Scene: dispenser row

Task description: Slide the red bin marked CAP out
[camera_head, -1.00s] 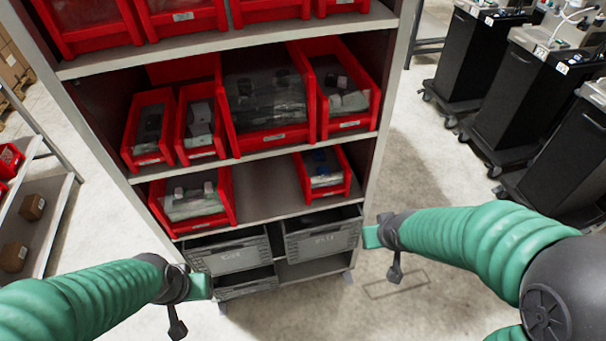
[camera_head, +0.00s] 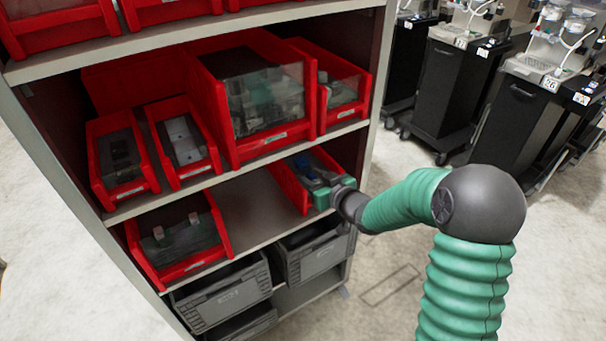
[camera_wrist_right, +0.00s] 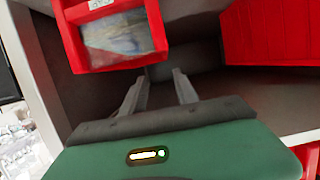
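The lower shelf holds a narrow red bin (camera_head: 292,190) with blue items inside, at its right end. My right gripper (camera_head: 338,192) is at this bin's front right and partly covers it; contact cannot be told. In the right wrist view, its two grey fingers (camera_wrist_right: 158,78) are apart with nothing seen between them. A red bin (camera_wrist_right: 158,30) with a pale label and clear-wrapped contents shows beyond the fingers. The label letters are too small to read, so I cannot tell which bin is marked CAP. My left gripper is out of view.
A wider red bin (camera_head: 136,246) stands left on the same shelf, with bare shelf (camera_head: 243,208) between. Several red bins, including a large one (camera_head: 192,85), fill the shelf above. Grey crates (camera_head: 222,292) sit below. Black carts (camera_head: 450,100) stand on the right.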

